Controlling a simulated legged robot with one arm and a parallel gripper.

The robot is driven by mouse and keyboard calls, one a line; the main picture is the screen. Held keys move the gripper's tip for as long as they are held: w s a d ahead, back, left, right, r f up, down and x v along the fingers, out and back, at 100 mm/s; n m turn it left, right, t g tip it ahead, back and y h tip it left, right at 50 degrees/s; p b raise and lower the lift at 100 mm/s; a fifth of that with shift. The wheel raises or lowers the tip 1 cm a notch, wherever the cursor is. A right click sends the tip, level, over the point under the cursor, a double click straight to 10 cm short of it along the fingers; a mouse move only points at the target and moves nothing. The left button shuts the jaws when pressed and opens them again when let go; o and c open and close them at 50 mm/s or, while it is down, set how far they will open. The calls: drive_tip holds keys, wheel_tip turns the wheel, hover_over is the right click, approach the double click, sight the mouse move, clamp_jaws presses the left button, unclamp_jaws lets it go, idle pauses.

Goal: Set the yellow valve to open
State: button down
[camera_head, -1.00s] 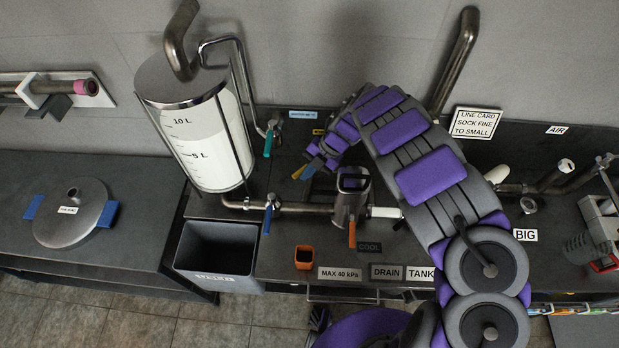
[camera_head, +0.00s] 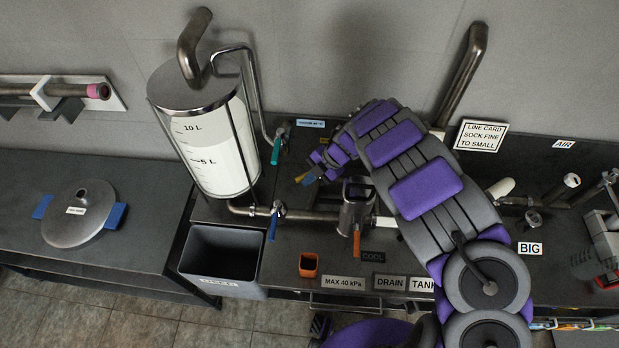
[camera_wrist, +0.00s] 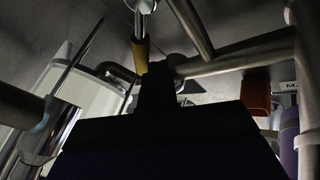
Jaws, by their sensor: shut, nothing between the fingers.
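The yellow valve's handle (camera_head: 301,178) shows as a small yellow piece beside my gripper in the head view, mostly behind the arm's end. In the wrist view the yellow handle (camera_wrist: 140,54) hangs from a metal valve body (camera_wrist: 143,7), just above and left of the dark fingertips. My gripper (camera_wrist: 156,80) is shut with nothing in it. Its tip is close to the handle's lower end; I cannot tell whether they touch. In the head view my gripper (camera_head: 312,174) is small and partly covered by the purple and grey arm.
The tank (camera_head: 208,145) stands left of my arm. A teal-handled valve (camera_head: 276,150), a blue-handled valve (camera_head: 273,222) and an orange-handled valve (camera_head: 357,240) are nearby on the pipes. A grey bin (camera_head: 222,255) and an orange cup (camera_head: 308,265) are in front.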

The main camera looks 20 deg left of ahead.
drive_tip(key=p+v, duration=0.2)
drive_tip(key=v, duration=1.5)
drive_tip(key=shift+r, duration=0.15)
drive_tip(key=shift+w, duration=0.1)
